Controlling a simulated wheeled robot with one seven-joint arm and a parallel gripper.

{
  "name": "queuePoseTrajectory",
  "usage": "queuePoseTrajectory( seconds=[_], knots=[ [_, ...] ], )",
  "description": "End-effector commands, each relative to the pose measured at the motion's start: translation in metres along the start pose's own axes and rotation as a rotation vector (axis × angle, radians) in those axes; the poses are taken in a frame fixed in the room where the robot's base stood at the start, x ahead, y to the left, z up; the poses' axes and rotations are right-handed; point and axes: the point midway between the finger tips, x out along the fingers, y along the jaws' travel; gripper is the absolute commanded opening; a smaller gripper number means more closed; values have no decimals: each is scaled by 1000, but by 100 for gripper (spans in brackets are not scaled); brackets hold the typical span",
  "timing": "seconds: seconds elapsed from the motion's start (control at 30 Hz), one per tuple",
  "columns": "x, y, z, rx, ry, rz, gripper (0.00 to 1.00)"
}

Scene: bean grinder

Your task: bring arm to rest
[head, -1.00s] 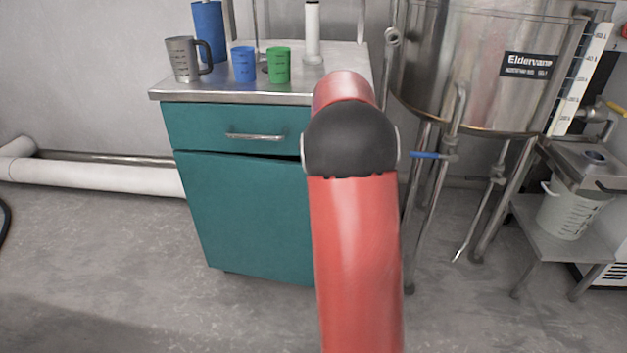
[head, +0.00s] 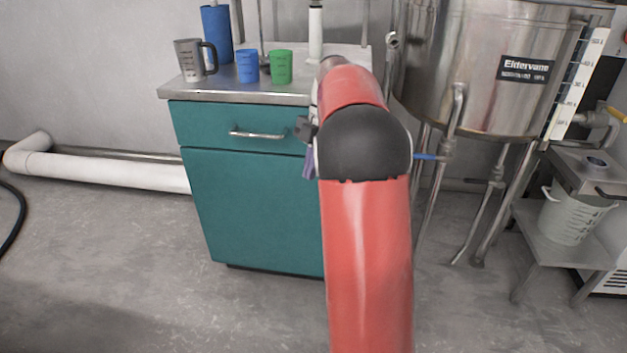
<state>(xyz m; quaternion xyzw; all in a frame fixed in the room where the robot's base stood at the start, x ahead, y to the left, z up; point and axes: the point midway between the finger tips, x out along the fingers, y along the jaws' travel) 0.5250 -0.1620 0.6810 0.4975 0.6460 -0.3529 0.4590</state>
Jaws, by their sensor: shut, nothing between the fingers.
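My red arm with its black joint cover (head: 363,145) rises through the middle of the head view and bends toward the cabinet. My gripper (head: 309,164) is mostly hidden behind the arm. Only a dark piece and a small purple-blue part show at the left of the black joint, in front of the teal cabinet's right side. The gripper is shut and no held object shows.
The teal cabinet (head: 245,205) has its drawer and door closed. On its steel top (head: 255,92) stand a grey jug (head: 189,62), blue cup (head: 246,66) and green cup (head: 281,67). A steel tank (head: 470,70) stands right.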

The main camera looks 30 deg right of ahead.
Motion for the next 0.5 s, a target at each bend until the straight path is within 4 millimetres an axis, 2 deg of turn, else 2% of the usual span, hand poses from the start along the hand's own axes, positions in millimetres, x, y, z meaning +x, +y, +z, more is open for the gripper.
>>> queuePoseTrajectory(
  seconds=[0.03,0.2,0.3,0.5],
  knots=[
    [-11,2,-1,-1,-1,1,0],
    [-37,8,-2,0,0,1,0],
    [-46,9,-3,-1,0,0,0],
    [-50,10,-3,0,1,-1,0]
  ],
)
